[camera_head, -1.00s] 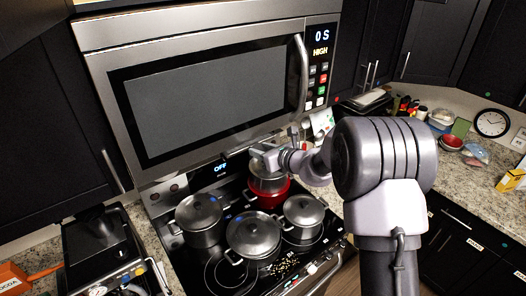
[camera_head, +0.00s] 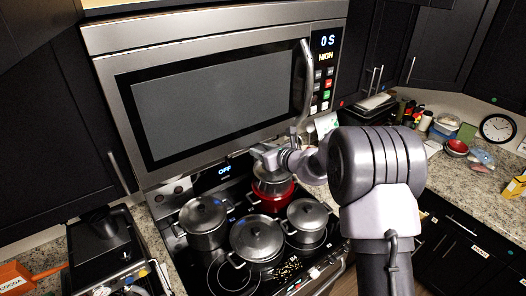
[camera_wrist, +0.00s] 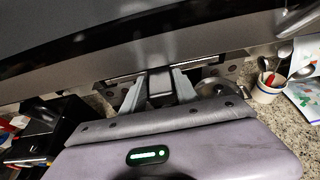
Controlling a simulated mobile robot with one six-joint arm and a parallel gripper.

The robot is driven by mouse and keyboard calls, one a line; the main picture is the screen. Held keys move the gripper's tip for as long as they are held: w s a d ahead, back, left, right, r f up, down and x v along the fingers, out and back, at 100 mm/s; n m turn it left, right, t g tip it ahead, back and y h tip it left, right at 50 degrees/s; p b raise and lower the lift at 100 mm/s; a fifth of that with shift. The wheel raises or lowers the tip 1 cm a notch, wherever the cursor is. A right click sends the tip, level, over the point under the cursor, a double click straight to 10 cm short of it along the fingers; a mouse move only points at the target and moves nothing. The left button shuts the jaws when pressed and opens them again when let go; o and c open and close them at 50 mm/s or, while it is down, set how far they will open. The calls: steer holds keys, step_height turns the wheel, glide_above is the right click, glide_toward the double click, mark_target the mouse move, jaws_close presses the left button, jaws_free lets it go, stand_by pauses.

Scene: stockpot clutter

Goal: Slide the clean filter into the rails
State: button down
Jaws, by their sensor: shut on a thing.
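My gripper (camera_head: 264,151) is under the bottom of the microwave (camera_head: 215,95), above the back pots. In the wrist view my gripper (camera_wrist: 159,92) is shut on a small grey block-like part, which looks like the tab of the filter (camera_wrist: 160,82). A thin flat edge stretches to both sides of it, close under the microwave's dark lower front. The rest of the filter is hidden or edge-on. I cannot make out the rails, nor tell whether the filter is in them.
Lidded pots (camera_head: 257,239) and a red pot (camera_head: 270,198) stand on the stove below. A utensil cup (camera_wrist: 267,90) is right of my gripper in the wrist view. A coffee machine (camera_head: 112,250) is at lower left.

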steer(key=c, duration=0.8)
jaws_free()
steer(key=shift+c, duration=0.2)
